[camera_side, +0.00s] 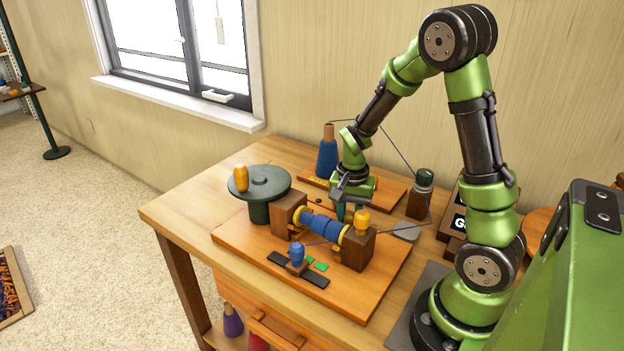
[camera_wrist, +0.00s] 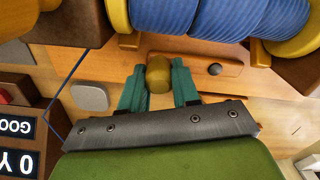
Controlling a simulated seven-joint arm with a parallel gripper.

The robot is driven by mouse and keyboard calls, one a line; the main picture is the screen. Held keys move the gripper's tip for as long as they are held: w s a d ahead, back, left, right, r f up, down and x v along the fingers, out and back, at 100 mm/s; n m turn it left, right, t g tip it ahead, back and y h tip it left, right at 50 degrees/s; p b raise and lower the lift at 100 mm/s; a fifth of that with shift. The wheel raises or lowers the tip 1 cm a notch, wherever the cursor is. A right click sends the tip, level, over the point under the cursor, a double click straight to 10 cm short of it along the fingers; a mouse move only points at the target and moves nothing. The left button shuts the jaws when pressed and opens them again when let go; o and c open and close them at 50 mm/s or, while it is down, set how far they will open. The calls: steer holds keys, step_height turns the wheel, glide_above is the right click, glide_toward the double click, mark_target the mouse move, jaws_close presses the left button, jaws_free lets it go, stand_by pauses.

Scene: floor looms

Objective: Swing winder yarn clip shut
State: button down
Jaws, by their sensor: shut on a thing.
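The winder holds a blue yarn bobbin (camera_side: 324,227) with yellow end flanges between two brown wooden blocks. The bobbin fills the top of the wrist view (camera_wrist: 205,18). Beside it in the wrist view, a flat wooden bar (camera_wrist: 195,68) with a dark round pin looks like the yarn clip. My gripper (camera_wrist: 159,78) has its teal fingers on both sides of a rounded olive-yellow knob (camera_wrist: 158,72) on that bar and is shut on it. In the side view my gripper (camera_side: 348,211) reaches down behind the bobbin, and the knob is hidden. I cannot tell how far the clip is swung.
A green disc (camera_side: 262,182) with an orange knob stands left of the winder. A blue yarn cone (camera_side: 327,156) stands behind my gripper. Thread runs to a dark post (camera_side: 420,195) and down to the winder. A blue-knobbed slider (camera_side: 297,256) lies in front.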

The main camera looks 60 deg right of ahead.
steer(key=shift+d, duration=0.15)
steer(key=n, duration=0.1)
steer(key=d+n, duration=0.1)
steer(key=shift+w+d+n, duration=0.2)
steer(key=shift+n, duration=0.1)
steer(key=n, duration=0.1)
steer(key=d+n, duration=0.1)
steer(key=shift+w+d+n, duration=0.25)
steer(key=shift+w+n, duration=0.05)
steer(key=n, duration=0.1)
steer(key=w+d+n, duration=0.1)
steer(key=n, duration=0.1)
steer(key=shift+d, duration=0.2)
steer(key=shift+w+d+n, duration=0.3)
steer(key=shift+w+n, duration=0.2)
steer(key=shift+n, duration=0.4)
steer(key=shift+w+r, duration=0.1)
steer(key=c, duration=0.8)
jaws_free()
